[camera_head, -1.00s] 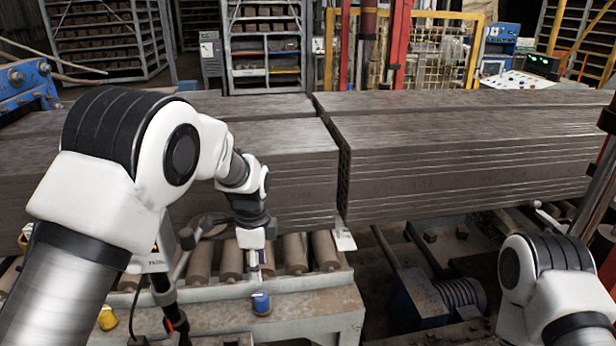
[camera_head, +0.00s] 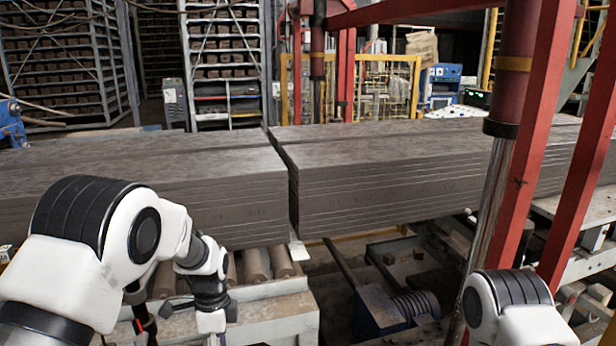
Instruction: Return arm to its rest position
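My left arm (camera_head: 100,225) comes in from the lower left. It bends down at its wrist (camera_head: 210,300), in front of the rollers. The fingers of my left gripper do not show; the wrist runs out at the bottom edge. Of my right arm, only a white and black joint (camera_head: 505,310) shows at the lower right. My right gripper is out of the picture. No held object shows at either arm.
Long grey-brown clay blocks, a left stack (camera_head: 150,185) and a right stack (camera_head: 400,170), lie across the machine. Rollers (camera_head: 255,263) lie below. A blue motor (camera_head: 390,310) sits low in the middle. Red posts (camera_head: 535,140) and a steel column (camera_head: 488,200) stand near my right arm.

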